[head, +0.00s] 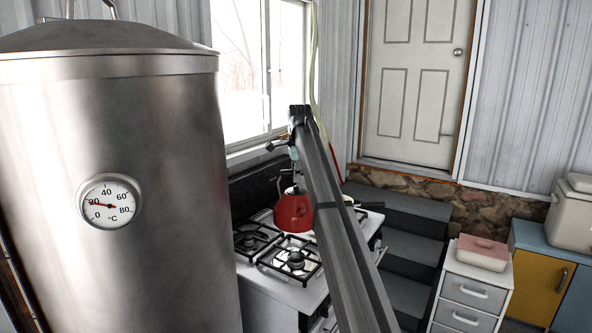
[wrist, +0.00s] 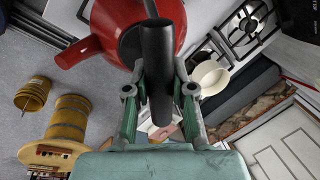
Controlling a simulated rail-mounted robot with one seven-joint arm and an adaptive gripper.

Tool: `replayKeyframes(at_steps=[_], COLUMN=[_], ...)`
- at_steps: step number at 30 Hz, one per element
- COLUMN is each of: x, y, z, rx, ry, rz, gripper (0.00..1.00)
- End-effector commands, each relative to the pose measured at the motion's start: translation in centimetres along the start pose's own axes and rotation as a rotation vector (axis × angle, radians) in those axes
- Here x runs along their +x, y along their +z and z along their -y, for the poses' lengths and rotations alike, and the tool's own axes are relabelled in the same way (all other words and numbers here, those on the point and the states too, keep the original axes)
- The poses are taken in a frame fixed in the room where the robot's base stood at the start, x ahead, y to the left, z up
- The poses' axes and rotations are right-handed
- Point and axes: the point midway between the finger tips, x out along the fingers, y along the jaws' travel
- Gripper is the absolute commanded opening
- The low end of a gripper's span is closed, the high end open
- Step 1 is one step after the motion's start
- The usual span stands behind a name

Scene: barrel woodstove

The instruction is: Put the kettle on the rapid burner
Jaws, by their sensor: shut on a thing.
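The red kettle (head: 293,212) appears above or at the back part of the white stove (head: 272,290); I cannot tell whether its base touches. It also shows at the top of the wrist view (wrist: 110,30), its spout pointing down-left. My gripper (wrist: 158,95) is shut on the kettle's black handle (wrist: 157,65). In the head view my gripper (head: 293,158) is small and partly hidden by my arm. Front (head: 295,260) and left (head: 252,239) burners show bare under black grates. Which burner is the rapid one cannot be told. The kettle and my arm hide part of the hob.
A pale pot (wrist: 210,77) sits on the hob beside the kettle. A large steel tank (head: 120,200) with a dial fills the left of the head view. Dark steps (head: 400,225) lead to a door right of the stove. A white drawer unit (head: 472,285) stands at right.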

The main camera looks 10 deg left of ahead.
Motion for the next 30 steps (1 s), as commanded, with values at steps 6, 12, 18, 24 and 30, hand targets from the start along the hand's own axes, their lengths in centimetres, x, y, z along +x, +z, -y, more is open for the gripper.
replayKeyframes(at_steps=[6,12,18,24,30], x=[3.8,7.1,8.7,9.5,11.6], y=[0.0,0.0,0.0,0.0,0.0], z=[-1.1,-1.7,-2.0,-2.2,-2.7], rx=[-0.001,-0.001,-0.001,-0.001,-0.001], ry=[-0.001,-0.003,-0.004,-0.003,-0.003], rz=[0.0,0.0,0.0,0.0,0.0], gripper=[0.0,0.0,0.0,0.0,0.0])
